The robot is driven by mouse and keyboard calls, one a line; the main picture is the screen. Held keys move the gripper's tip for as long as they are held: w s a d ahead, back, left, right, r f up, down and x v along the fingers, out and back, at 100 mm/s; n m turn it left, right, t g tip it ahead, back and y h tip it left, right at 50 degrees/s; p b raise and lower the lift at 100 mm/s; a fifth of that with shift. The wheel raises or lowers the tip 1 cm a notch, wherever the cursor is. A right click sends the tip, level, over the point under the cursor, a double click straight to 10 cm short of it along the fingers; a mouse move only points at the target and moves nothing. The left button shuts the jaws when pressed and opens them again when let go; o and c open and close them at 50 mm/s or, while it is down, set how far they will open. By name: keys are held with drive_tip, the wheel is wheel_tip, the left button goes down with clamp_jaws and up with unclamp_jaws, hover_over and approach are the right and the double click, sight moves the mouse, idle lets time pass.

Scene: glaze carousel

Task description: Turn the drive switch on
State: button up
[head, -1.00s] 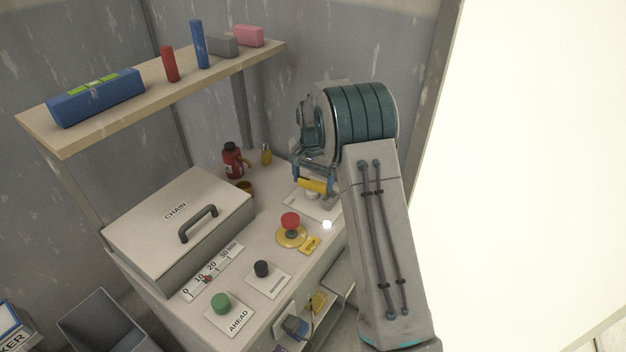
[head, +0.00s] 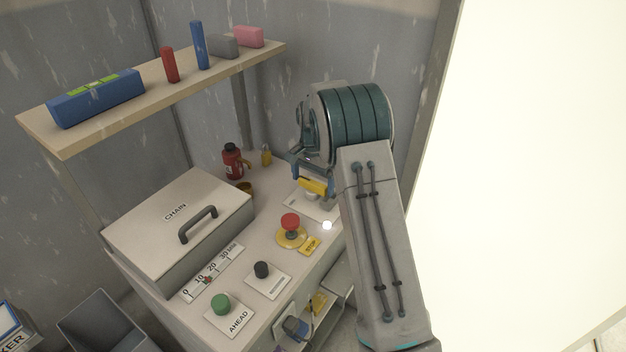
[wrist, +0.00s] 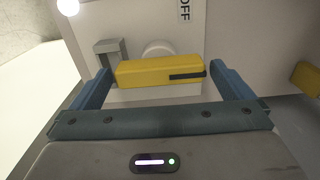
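The drive switch has a yellow bar handle (head: 312,187) on a pale round hub above a light plate at the far right of the cabinet top. In the wrist view the yellow handle (wrist: 160,72) lies crosswise, with a dark slot near its right end. The word OFF shows on the plate beyond it. My gripper (wrist: 160,78) is open, with one blue finger beyond each end of the handle and small gaps visible. In the head view my gripper (head: 311,178) is at the handle, partly hidden by my wrist.
A grey block (wrist: 110,48) stands beside the hub. A red stop button (head: 290,221), a black knob (head: 262,269) and a green AHEAD button (head: 221,303) are nearer. A CHAIN box (head: 178,225) stands left. A lit white lamp (head: 327,225) is near the plate's edge.

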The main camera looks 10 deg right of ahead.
sight(313, 182)
wheel_tip(313, 182, up, 14)
idle(0.6)
drive_tip(key=shift+f, duration=0.1)
